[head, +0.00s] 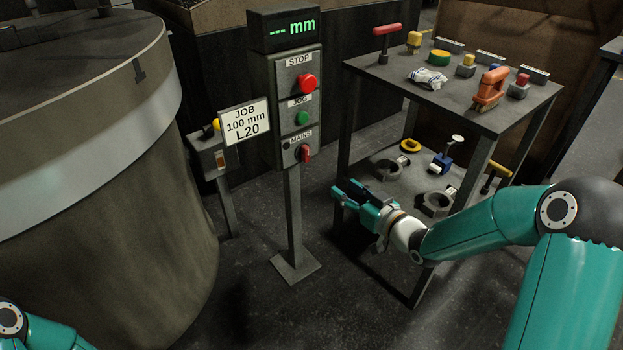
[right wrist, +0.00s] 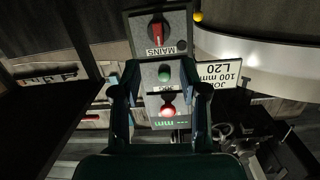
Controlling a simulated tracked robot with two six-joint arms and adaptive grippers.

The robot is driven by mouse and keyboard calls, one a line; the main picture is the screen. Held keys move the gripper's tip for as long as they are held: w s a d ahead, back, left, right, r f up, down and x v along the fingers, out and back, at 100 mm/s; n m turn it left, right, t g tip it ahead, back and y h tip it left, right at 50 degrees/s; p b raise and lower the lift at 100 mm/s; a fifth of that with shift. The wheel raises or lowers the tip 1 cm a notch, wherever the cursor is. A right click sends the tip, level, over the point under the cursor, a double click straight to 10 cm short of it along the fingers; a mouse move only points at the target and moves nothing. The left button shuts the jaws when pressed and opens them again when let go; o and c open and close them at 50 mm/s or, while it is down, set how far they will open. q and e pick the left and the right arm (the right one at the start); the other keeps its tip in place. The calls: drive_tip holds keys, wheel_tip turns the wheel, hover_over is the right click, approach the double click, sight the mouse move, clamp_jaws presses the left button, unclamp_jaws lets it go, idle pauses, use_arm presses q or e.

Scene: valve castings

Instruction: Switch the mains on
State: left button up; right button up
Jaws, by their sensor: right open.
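The control box (head: 283,108) stands on a post and carries a red STOP button (head: 307,83), a green JOG button (head: 302,118) and a red MAINS rotary switch (head: 305,153) at the bottom. Its display (head: 290,30) reads "--- mm". My right gripper (head: 340,197) is open and empty, below and right of the box, apart from it. In the right wrist view the box appears upside down, with the MAINS switch (right wrist: 157,31) beyond the fingertips and the green button (right wrist: 164,73) between the fingers. My left gripper is out of view; only part of its arm shows at lower left.
A job sign (head: 244,121) reading "100 mm L20" stands left of the box. A large round drum (head: 95,200) fills the left. A two-level table (head: 445,85) with tools and castings stands right, close to my right arm. The floor around the post is clear.

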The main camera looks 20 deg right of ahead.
drive_tip(key=d+n+t+b, duration=0.1)
drive_tip(key=b, duration=0.1)
use_arm(q)
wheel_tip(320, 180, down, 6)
drive_tip(key=b, duration=0.2)
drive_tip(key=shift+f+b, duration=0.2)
drive_tip(key=shift+b, duration=0.15)
use_arm(e)
drive_tip(key=y, duration=0.1)
approach(308, 151)
drive_tip(key=x, duration=1)
